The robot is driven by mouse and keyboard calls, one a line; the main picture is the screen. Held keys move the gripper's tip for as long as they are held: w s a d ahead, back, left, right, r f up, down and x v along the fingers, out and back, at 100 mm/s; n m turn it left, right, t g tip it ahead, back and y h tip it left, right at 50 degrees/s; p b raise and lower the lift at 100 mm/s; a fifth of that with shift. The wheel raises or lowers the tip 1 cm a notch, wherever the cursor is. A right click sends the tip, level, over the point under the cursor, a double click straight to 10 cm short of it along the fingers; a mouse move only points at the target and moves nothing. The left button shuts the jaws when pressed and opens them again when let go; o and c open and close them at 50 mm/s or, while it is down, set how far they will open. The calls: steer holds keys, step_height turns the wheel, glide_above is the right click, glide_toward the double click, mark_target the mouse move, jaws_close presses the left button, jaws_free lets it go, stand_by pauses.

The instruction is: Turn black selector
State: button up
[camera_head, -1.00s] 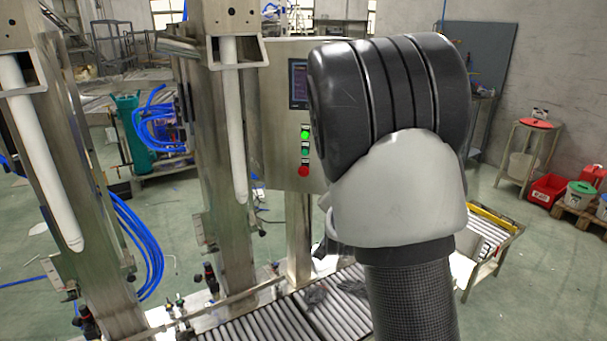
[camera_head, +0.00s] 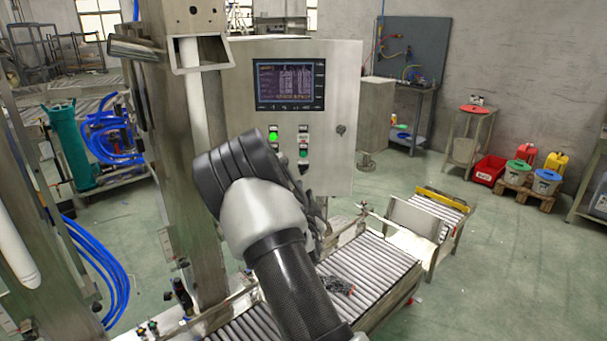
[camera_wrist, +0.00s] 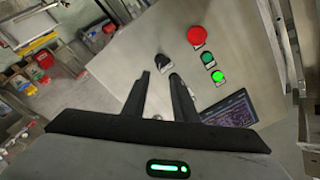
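The black selector (camera_wrist: 163,63) is a small dark knob on the grey control panel (camera_wrist: 130,60). In the wrist view it sits just beyond my fingertips, roughly in line with the gap between them. My gripper (camera_wrist: 160,74) is open and empty, with its two dark fingers a little apart. I cannot tell whether a finger touches the panel. In the head view the selector shows as a dark knob (camera_head: 303,168) low on the panel (camera_head: 345,95), just right of my arm. My arm hides most of my gripper there.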

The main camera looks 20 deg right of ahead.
mark_target(304, 173)
steer(key=p+x, duration=0.1)
steer(key=x, duration=1)
steer(key=shift+f, duration=0.1)
jaws_close()
